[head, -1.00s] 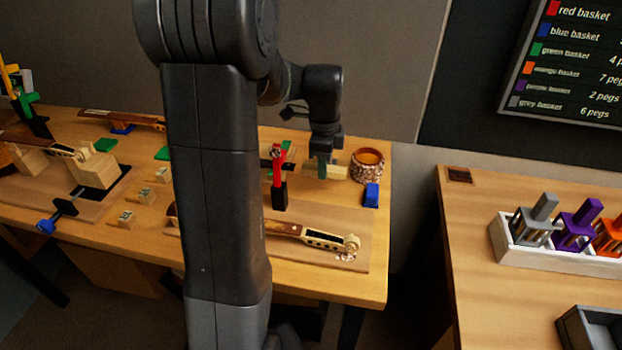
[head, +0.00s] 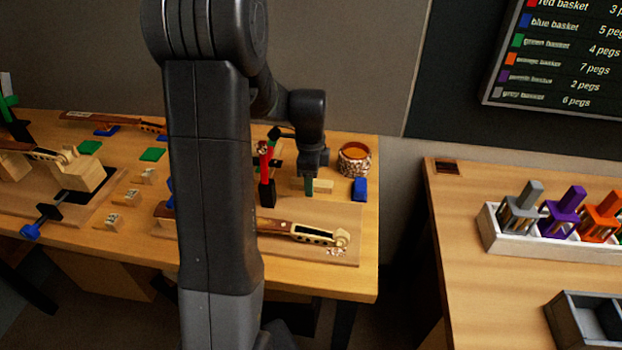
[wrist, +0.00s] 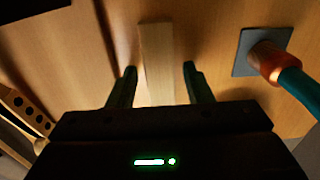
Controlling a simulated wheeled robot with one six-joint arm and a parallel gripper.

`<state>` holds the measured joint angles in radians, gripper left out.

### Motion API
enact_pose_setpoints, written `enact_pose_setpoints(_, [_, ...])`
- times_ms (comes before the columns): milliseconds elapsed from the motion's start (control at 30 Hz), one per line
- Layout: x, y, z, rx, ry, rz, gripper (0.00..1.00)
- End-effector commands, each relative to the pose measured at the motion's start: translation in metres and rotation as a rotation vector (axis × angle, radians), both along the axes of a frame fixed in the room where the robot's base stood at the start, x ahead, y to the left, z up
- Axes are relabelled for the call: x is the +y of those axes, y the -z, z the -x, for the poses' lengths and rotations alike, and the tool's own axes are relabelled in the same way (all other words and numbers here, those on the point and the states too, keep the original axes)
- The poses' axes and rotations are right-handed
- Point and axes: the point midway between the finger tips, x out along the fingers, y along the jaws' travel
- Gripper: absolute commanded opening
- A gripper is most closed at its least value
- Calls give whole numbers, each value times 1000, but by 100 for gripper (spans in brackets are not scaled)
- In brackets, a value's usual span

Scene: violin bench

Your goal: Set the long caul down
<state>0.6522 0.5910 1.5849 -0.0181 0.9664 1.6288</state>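The long caul is a pale wooden bar (wrist: 156,62). In the wrist view it lies between the two fingers of my gripper (wrist: 160,86), with a visible gap on each side. My gripper is open around it. In the head view the gripper (head: 310,184) is low over the right part of the bench, and the caul (head: 325,185) shows beside its fingers. It appears to lie flat on the bench top; its near end is hidden by the gripper body in the wrist view.
A red clamp (head: 266,165) stands left of the gripper. A violin neck (head: 310,233) lies on a board in front. A copper-and-teal object (wrist: 275,68) is right in the wrist view.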

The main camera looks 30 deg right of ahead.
Motion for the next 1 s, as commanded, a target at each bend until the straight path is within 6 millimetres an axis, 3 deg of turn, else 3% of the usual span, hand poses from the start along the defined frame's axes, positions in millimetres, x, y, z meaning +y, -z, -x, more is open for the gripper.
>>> enact_pose_setpoints(400, [0, -10, 0, -2, 0, 2, 48])
enact_pose_setpoints(800, [1, -90, -1, -3, 0, 3, 48])
enact_pose_setpoints(1000, [1, -117, -2, -2, 0, 2, 48])
